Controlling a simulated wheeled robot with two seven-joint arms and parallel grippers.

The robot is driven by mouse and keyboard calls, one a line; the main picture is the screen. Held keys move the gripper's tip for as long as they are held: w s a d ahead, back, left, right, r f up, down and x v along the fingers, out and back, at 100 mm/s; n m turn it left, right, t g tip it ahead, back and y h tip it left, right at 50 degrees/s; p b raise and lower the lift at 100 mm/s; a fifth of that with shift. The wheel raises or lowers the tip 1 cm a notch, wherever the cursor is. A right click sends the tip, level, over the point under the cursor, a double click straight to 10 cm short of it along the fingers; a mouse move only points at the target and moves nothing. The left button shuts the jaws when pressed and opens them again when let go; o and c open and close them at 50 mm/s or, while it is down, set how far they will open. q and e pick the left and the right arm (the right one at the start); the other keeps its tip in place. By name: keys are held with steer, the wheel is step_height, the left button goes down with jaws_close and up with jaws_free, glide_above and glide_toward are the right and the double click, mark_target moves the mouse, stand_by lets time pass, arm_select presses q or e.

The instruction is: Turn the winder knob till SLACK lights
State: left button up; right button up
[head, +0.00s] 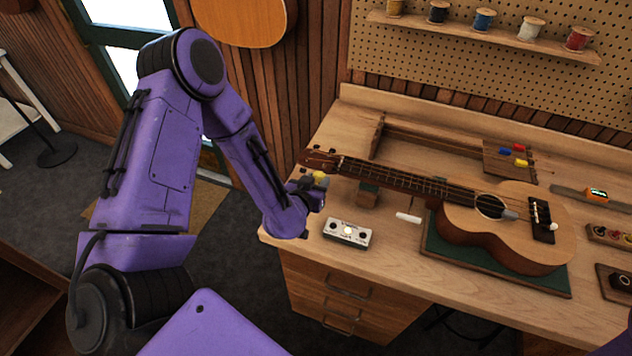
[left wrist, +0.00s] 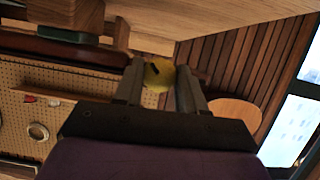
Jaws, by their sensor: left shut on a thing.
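The ukulele (head: 535,219) lies face up on the bench, its neck pointing left and its headstock (head: 322,160) near the bench's left end. A yellow winder knob (head: 320,177) is beside the headstock. My left gripper (head: 313,188) is shut on the knob. In the left wrist view the knob (left wrist: 159,75), with a dark mark on it, sits between the two fingers. A pale indicator box (head: 347,233) with three round lamps stands on the bench in front; the middle lamp glows pale and the outer two look dark. Its labels are too small to read. My right gripper is not in view.
A small white object (head: 408,218) lies between the box and the green mat (head: 436,244) under the ukulele. A block (head: 367,196) stands under the neck. Thread spools line a shelf (head: 480,36) behind.

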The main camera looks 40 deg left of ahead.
arm_select(q)
steer(key=n+h+b, duration=0.1)
steer(key=n, duration=0.1)
steer(key=n+t+h+b, duration=0.1)
steer(key=n, duration=0.1)
steer(key=shift+a+f+h, duration=0.15)
steer(key=shift+h, duration=0.25)
steer(key=n+t+h+b, duration=0.1)
steer(key=n+b, duration=0.1)
steer(key=n+h+b, duration=0.1)
steer(key=n+b, duration=0.1)
steer(key=n, duration=0.1)
steer(key=shift+a+f+t, duration=0.1)
steer(key=shift+f+t, duration=0.05)
steer(key=shift+t, duration=0.25)
steer(key=n+t+h+b, duration=0.1)
steer(key=n+t+b, duration=0.1)
steer(key=n+b, duration=0.2)
steer(key=shift+f+n, duration=0.1)
steer(key=shift+n, duration=0.7)
steer(key=n+t+b, duration=0.1)
steer(key=n+b, duration=0.1)
steer(key=n, duration=0.1)
steer(key=shift+t, duration=0.3)
steer(key=shift+n+b, duration=0.45)
steer(key=shift+n, duration=0.05)
steer(key=shift+r+y, duration=0.2)
steer(key=shift+y, duration=0.1)
